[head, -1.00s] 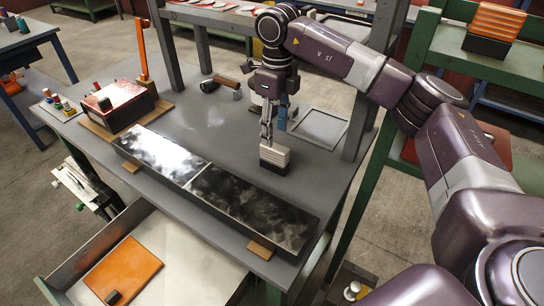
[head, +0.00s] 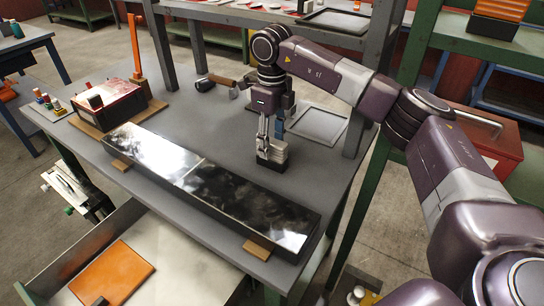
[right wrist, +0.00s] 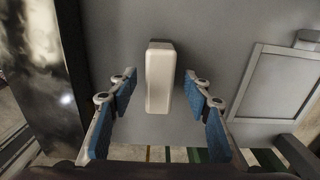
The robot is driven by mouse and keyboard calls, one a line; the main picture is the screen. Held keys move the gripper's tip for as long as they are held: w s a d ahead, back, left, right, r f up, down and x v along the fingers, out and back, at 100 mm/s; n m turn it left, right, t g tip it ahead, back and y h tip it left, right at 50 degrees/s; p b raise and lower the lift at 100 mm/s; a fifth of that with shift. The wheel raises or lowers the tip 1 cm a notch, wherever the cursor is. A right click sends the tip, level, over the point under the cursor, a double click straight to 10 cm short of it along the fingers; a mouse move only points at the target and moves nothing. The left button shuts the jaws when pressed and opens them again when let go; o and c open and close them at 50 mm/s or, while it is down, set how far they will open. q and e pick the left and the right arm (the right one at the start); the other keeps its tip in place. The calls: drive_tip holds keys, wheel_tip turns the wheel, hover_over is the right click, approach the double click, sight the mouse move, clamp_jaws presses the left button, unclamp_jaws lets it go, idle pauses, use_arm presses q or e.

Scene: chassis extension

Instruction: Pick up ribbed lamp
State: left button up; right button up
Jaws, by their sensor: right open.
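The ribbed lamp (head: 275,157), a small block with a pale ribbed upper part and a dark base, stands on the grey table. In the right wrist view its pale top (right wrist: 160,78) shows between the two fingers, with a gap on each side. My right gripper (head: 269,137) is open and points down at the lamp. Its blue-padded fingers (right wrist: 160,88) also show in the right wrist view and hold nothing. In the head view the fingers partly cover the lamp. My left gripper is not in view.
A long dark glossy panel (head: 203,178) lies along the front of the grey table (head: 215,115). A flat grey frame (head: 319,126) lies behind the lamp to the right. A red box (head: 110,102) and a dark cylindrical tool (head: 215,83) are to the left. A grey post stands at the right.

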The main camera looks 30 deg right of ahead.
drive_tip(key=shift+r, duration=0.1)
drive_tip(key=shift+c, duration=0.4)
clamp_jaws()
